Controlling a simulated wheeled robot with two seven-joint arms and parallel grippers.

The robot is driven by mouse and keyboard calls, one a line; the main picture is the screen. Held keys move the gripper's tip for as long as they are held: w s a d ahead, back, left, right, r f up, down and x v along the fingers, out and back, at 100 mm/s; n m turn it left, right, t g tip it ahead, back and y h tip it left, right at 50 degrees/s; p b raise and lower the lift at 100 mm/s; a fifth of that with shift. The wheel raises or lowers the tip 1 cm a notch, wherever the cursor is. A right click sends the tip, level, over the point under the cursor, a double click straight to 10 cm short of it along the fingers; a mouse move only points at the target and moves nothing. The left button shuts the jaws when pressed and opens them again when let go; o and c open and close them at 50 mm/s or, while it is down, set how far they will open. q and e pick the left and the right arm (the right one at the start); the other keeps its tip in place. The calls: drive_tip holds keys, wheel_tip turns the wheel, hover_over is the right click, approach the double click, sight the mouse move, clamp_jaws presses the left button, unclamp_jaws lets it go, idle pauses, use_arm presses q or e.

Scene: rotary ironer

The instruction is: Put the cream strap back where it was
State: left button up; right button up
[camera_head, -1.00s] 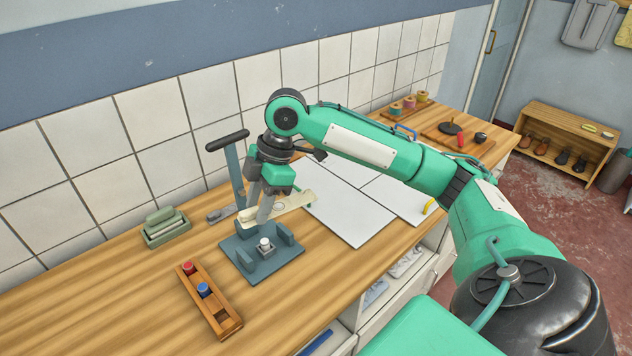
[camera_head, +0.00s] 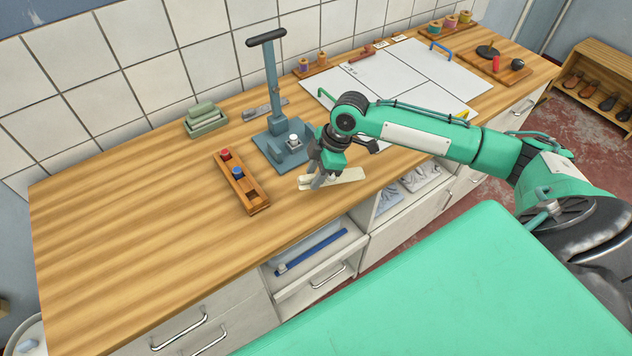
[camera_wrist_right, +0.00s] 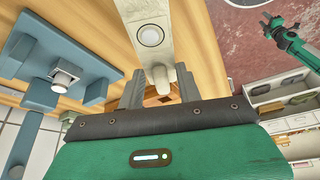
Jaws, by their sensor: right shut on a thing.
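The cream strap (camera_head: 347,175) is a flat pale piece near the front edge of the bench, to the right of the blue-grey lever press (camera_head: 283,152). My right gripper (camera_head: 317,182) is shut on its left end. I cannot tell whether the strap touches the wood. In the right wrist view the strap (camera_wrist_right: 148,33), with a round eyelet, runs up from between the fingers of my right gripper (camera_wrist_right: 160,84). The press (camera_wrist_right: 58,66) with its metal knob is at the left there. A small green arm, seemingly mine, shows at top right; its left gripper (camera_wrist_right: 267,20) is too small to read.
A wooden rack (camera_head: 240,184) with red and blue knobs stands left of the press. Green blocks (camera_head: 205,120) lie behind it. A white board (camera_head: 410,75) covers the back right. The left bench (camera_head: 120,230) is bare. Open drawers lie below the front edge.

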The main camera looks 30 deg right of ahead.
sight(315, 195)
drive_tip(key=shift+f, duration=0.7)
wheel_tip(315, 195, down, 4)
drive_tip(key=shift+f+p, duration=0.1)
drive_tip(key=shift+p, duration=0.45)
use_arm(q)
drive_tip(key=shift+w+a+r, duration=0.15)
drive_tip(key=shift+a+r, duration=0.1)
drive_tip(key=shift+r, duration=0.35)
use_arm(e)
drive_tip(key=shift+f, duration=0.15)
drive_tip(key=o, duration=1)
drive_tip(key=shift+c, duration=0.2)
use_arm(q)
drive_tip(key=shift+s, duration=0.2)
